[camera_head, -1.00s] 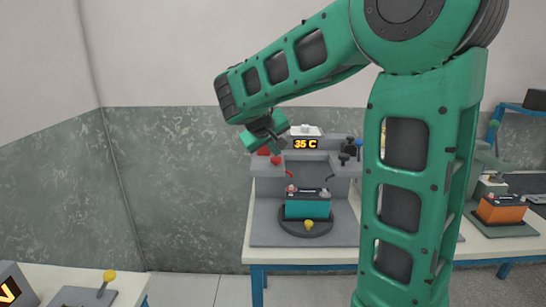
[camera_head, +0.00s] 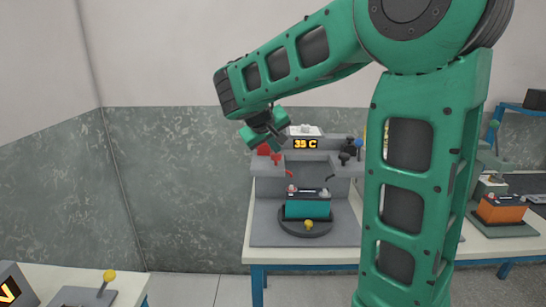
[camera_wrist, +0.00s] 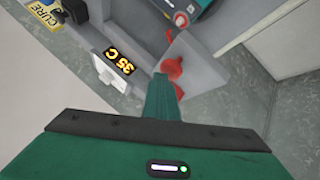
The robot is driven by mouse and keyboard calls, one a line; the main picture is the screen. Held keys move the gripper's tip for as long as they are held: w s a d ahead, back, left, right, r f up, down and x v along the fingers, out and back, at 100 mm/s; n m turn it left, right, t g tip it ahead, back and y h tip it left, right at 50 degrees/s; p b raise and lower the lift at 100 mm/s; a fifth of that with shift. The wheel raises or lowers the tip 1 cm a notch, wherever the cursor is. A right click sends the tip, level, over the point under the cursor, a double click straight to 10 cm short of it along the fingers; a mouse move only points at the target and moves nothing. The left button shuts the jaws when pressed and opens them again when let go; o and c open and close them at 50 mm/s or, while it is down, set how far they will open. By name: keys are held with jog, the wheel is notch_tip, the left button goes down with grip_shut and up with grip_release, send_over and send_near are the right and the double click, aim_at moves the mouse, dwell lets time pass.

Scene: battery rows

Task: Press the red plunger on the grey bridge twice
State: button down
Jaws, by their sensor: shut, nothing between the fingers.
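The grey bridge (camera_head: 320,170) stands on a bench, with a lit "35 C" display (camera_head: 306,144) on its front. At its left end are small red parts (camera_head: 276,158), partly hidden by my gripper (camera_head: 257,144); which is the plunger is hard to tell there. In the wrist view a rounded red part, seemingly the plunger (camera_wrist: 173,68), shows on the grey bridge just beyond my gripper's tip (camera_wrist: 161,78). My gripper is shut and empty. I cannot tell whether its tip touches the red part.
A teal battery (camera_head: 307,209) sits on a dark round plate under the bridge. An orange battery (camera_head: 501,211) stands farther right. A yellow-knobbed lever (camera_head: 109,275) is at lower left.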

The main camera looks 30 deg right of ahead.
aim_at(274, 156)
jog(key=shift+r, duration=0.65)
jog(key=shift+r, duration=2.5)
jog(key=shift+a, duration=0.1)
dwell(0.6)
